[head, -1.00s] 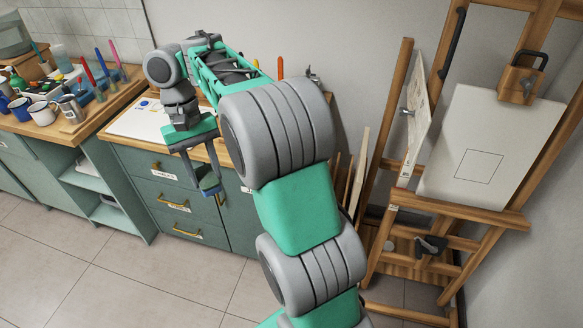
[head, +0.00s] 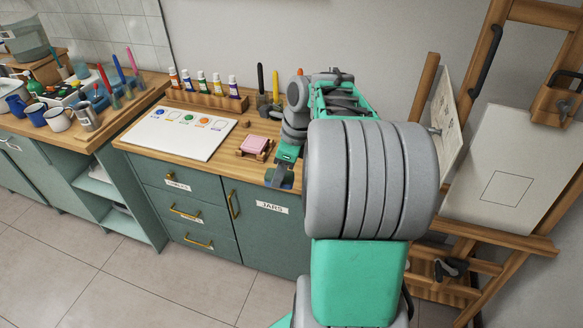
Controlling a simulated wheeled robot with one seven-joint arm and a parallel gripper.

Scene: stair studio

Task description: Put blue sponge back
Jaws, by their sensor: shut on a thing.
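My gripper (head: 281,174) points down at the front edge of the counter, right of the pink sponge. It is shut on a small bluish piece, the blue sponge (head: 286,180), mostly hidden by the fingers. A pink sponge (head: 256,144) lies on a small wooden rack (head: 265,155) near the counter's front edge, just left of my gripper. The counter right of my gripper is hidden behind my arm.
A white palette sheet (head: 178,146) with paint spots lies left of the rack. A wooden holder (head: 205,101) with several paint tubes stands behind it. Upright brushes (head: 261,80) stand at the back. Mugs (head: 58,119) crowd the left counter. An easel (head: 490,230) stands at right.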

